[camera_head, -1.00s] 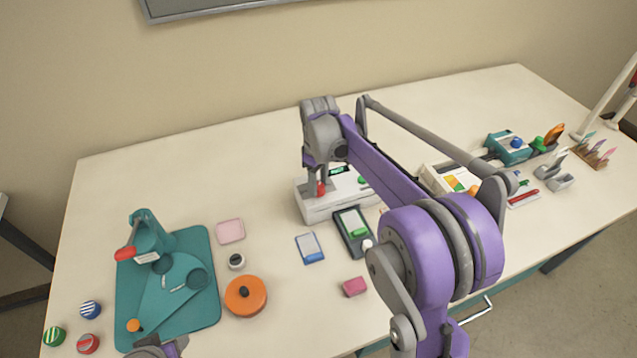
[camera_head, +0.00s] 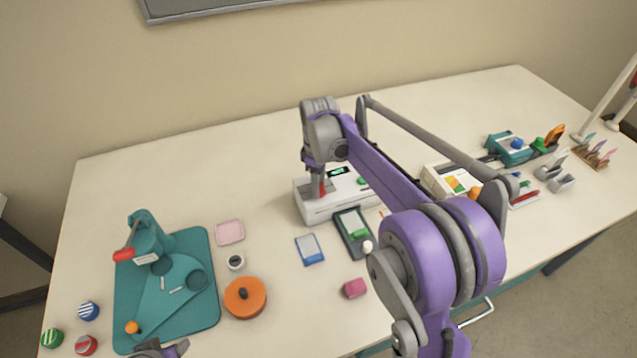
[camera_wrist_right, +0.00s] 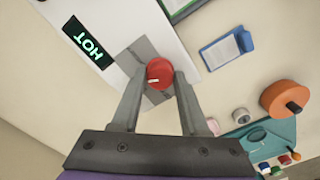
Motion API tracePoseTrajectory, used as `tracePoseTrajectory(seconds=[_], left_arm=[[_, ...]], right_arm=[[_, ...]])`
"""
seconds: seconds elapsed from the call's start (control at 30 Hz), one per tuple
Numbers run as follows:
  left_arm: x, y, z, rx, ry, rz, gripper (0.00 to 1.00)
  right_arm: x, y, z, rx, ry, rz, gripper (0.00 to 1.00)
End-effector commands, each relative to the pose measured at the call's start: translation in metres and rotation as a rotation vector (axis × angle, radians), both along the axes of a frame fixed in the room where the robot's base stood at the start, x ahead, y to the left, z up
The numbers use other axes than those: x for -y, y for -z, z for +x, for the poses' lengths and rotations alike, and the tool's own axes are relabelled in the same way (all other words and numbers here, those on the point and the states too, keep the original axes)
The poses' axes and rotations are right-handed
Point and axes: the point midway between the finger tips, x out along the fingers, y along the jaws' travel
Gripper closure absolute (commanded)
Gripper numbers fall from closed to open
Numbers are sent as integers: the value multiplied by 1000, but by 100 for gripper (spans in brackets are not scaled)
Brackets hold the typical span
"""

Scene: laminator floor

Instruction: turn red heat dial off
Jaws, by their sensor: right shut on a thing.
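The red heat dial (camera_wrist_right: 160,73) sits on a grey patch of the white laminator (camera_head: 318,209). In the right wrist view it has a short white mark on its face, and a dark display (camera_wrist_right: 88,43) beside it reads "HOT" in green. My right gripper (camera_head: 321,190) points down at the dial, and its two fingers (camera_wrist_right: 160,88) are shut on the dial's sides. In the head view the fingers partly hide the dial. Only a small part of my left gripper (camera_head: 160,350) shows at the bottom edge, and its jaws cannot be made out.
In front of the laminator lie a dark device with a green part (camera_head: 353,232), a blue-edged card (camera_head: 309,249) and a pink block (camera_head: 354,288). A teal press (camera_head: 150,240) on a teal mat (camera_head: 205,313) and an orange round container (camera_head: 245,305) stand left. The table's back left is clear.

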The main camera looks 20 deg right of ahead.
Motion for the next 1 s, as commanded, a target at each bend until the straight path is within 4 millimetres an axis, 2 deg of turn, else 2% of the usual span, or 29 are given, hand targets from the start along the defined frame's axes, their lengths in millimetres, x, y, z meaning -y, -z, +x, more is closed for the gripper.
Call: tracePoseTrajectory(seconds=[0.07, 0.1, 0.23, 0.5, 0.63, 1.0], left_arm=[[0, 0, 0, 0, 0, 0, 50], [0, 0, 0, 0, 0, 0, 50], [0, 0, 0, 0, 0, 0, 50], [0, 0, 0, 0, 0, 0, 50], [0, -1, 0, 1, 0, 0, 50], [0, -6, 2, 5, 0, 0, 50]], right_arm=[[0, 0, 0, 1, 1, -1, 100], [0, 0, 0, 1, 1, -1, 49], [0, 0, 0, 1, 1, -1, 26], [0, 0, 0, 0, 1, 0, 26], [0, -9, 0, 0, 1, 0, 26], [0, -79, 0, 1, 1, -1, 26]])
